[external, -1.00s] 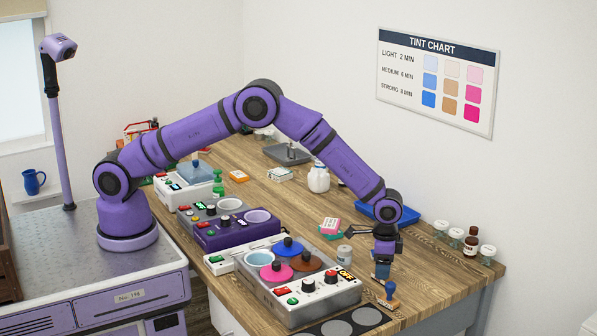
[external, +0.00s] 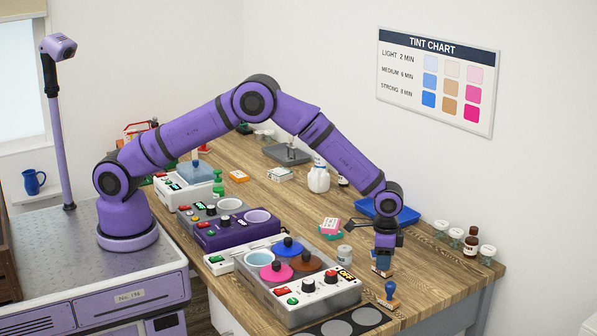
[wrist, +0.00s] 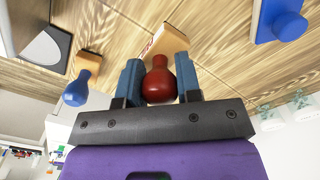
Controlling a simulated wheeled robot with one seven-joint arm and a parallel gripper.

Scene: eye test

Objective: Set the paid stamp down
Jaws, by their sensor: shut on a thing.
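My gripper (external: 383,262) is over the right front part of the wooden bench. In the wrist view its two blue fingers (wrist: 157,62) are shut on the round red handle of a stamp (wrist: 158,82). The stamp's wooden base (wrist: 167,42) points away from my palm, and shows in the external view (external: 382,271) just below the fingers. I cannot tell whether it touches the bench. No PAID lettering is readable. A second stamp with a blue handle (external: 389,291) stands on the bench just in front, and shows left of my gripper in the wrist view (wrist: 78,90).
A black mat with grey discs (external: 338,328) lies at the front edge. A grey tinting unit with pots (external: 317,297) stands left of my gripper. A blue tray (external: 366,210) lies behind it. Jars and a brown bottle (external: 471,244) line the right edge. Bare wood lies between.

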